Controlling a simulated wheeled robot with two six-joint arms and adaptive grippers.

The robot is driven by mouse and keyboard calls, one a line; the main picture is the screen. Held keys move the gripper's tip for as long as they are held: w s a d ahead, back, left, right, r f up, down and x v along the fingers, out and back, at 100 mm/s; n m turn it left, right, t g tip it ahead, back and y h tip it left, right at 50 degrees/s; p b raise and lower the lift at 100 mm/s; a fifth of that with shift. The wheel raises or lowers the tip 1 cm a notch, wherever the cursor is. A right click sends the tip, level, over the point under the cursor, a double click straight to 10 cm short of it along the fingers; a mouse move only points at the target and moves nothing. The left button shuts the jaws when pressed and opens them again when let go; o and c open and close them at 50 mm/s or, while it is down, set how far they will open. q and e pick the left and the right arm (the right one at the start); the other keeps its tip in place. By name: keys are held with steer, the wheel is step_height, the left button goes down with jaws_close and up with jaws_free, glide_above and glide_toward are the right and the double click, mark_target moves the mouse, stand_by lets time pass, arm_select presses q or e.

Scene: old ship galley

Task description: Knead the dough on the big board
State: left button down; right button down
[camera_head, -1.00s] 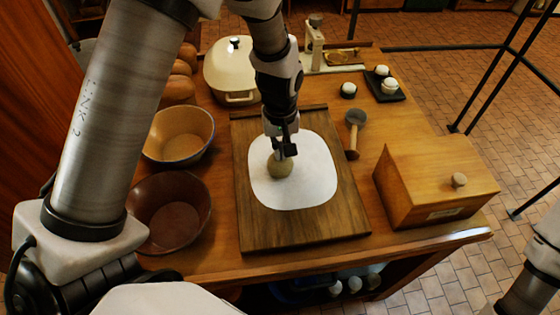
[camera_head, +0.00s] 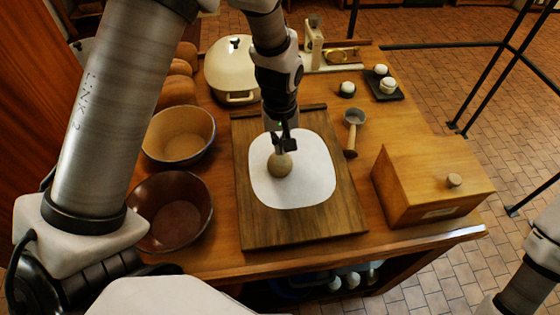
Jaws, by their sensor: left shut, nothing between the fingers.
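The dough, a small tan ball (camera_head: 279,165), sits on a white rounded sheet (camera_head: 310,180) on the big dark wooden board (camera_head: 290,233). My left gripper (camera_head: 282,147) is shut and points down right at the top of the dough. Its fingertips look to be touching the dough or just above it; I cannot tell which. The fingers hide the dough's upper edge. Only part of my right arm shows at the lower right, and its gripper is out of view.
Two bowls, one tan (camera_head: 178,135) and one brown (camera_head: 170,210), stand left of the board. A cream lidded pot (camera_head: 231,72) is behind it. A wooden box (camera_head: 430,185) and a small scoop-like tool (camera_head: 353,130) are on the right. Loaves (camera_head: 176,91) lie at back left.

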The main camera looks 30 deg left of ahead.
arm_select(q)
steer(key=shift+f, duration=0.1)
steer(key=shift+f+b, duration=0.45)
steer(key=shift+f, duration=0.45)
steer(key=shift+s, duration=0.15)
stand_by(0.6)
steer(key=r+p, duration=0.2)
steer(key=shift+p, duration=0.3)
steer(key=shift+f, duration=0.1)
steer(key=shift+f, duration=0.15)
